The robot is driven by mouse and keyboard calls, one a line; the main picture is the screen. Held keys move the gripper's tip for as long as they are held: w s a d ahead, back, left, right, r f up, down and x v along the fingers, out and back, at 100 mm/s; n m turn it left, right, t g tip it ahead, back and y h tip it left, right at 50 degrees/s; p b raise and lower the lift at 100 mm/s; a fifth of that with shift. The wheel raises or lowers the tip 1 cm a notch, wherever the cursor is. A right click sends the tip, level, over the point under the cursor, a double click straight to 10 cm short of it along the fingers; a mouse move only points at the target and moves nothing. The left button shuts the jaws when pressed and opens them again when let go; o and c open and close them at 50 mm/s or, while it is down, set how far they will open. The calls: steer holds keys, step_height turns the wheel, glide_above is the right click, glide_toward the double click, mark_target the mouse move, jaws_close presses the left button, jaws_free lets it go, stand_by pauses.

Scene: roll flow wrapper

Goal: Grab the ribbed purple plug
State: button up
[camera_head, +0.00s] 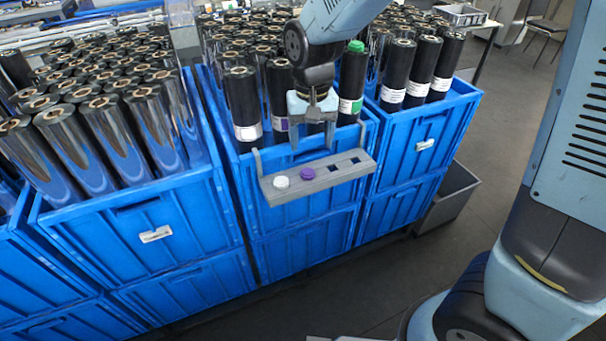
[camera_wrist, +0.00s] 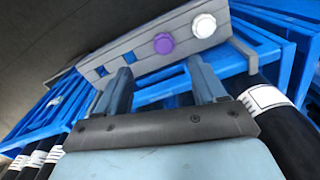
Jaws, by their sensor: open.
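The ribbed purple plug (camera_head: 307,174) sits in a grey holder bar (camera_head: 345,177) hooked on the front of the middle blue crate. In the wrist view the purple plug (camera_wrist: 163,43) lies beyond my fingertips, a little right of the gap's middle. A white plug (camera_head: 281,182) sits beside it on the bar; it also shows in the wrist view (camera_wrist: 203,25). Two square holes in the bar are empty. My gripper (camera_head: 313,146) is open and empty, pointing down, above and behind the bar, apart from the plug. My gripper also shows in the wrist view (camera_wrist: 163,78).
Blue crates (camera_head: 415,138) packed with upright dark rolls stand side by side. A roll with a green plug (camera_head: 354,48) stands close to the right of my gripper; a white-labelled roll (camera_head: 243,100) stands left. Open floor (camera_head: 500,150) lies at the right.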

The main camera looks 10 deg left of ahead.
glide_above(308, 173)
steer(key=f, duration=0.4)
steer(key=shift+w+d, duration=0.25)
steer(key=shift+s+a+f, duration=0.15)
steer(key=shift+f, duration=1.2)
steer(key=shift+s+a+f, duration=0.1)
steer(key=shift+f, duration=1.25)
steer(key=shift+c, duration=0.3)
steer(key=c, duration=1.1)
